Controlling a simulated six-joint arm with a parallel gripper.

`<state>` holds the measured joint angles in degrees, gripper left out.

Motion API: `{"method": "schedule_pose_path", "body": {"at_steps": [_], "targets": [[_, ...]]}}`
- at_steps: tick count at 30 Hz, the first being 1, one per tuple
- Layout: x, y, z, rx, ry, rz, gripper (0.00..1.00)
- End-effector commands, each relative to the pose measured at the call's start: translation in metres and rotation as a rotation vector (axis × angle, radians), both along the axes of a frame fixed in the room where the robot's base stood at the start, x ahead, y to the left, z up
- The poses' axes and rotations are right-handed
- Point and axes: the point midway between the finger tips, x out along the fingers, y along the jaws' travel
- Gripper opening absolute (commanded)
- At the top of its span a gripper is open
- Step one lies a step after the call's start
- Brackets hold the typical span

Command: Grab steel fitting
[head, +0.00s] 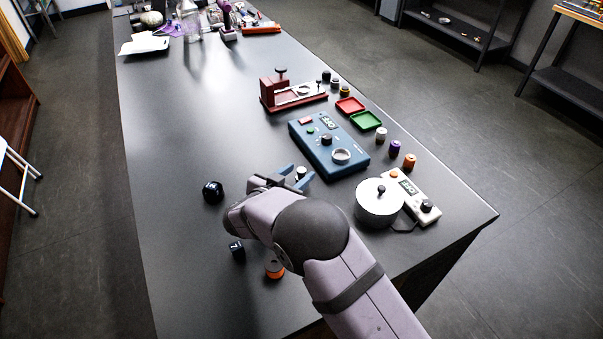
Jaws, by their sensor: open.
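A small silver cylinder (301,172), which looks like the steel fitting, stands on the dark table just left of the blue device. My gripper (299,174) is low over the table with its blue fingers open, one on each side of the cylinder. I cannot tell whether either finger touches it. The cylinder's lower part is hidden by the near finger, and my arm covers the table in front of it.
The blue device (328,146) stands close to the right of my gripper. A white pot (379,204) and a white scale (411,196) are at the right. A black round object (212,192) lies to the left. Small red (350,105) and green (366,121) trays lie farther back.

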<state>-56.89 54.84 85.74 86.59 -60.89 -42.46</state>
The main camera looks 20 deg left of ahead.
Motion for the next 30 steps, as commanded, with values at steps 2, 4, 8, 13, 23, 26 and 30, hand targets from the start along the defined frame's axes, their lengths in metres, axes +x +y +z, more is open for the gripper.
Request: {"method": "schedule_pose_path", "body": {"at_steps": [2, 4, 8, 13, 23, 26, 30], "targets": [[0.009, -0.002, -0.002, -0.001, 0.001, -0.002, 0.42], [0.017, -0.004, -0.005, -0.001, 0.001, -0.003, 0.42], [0.024, -0.004, -0.008, 0.000, 0.000, 0.000, 0.42], [0.026, -0.004, -0.010, 0.000, 0.000, 0.001, 0.42], [0.025, -0.004, -0.010, 0.000, 0.000, 0.001, 0.00], [0.025, -0.004, -0.009, 0.000, -0.001, 0.001, 0.00], [0.025, -0.004, -0.008, 0.001, -0.001, 0.001, 0.00]]}}
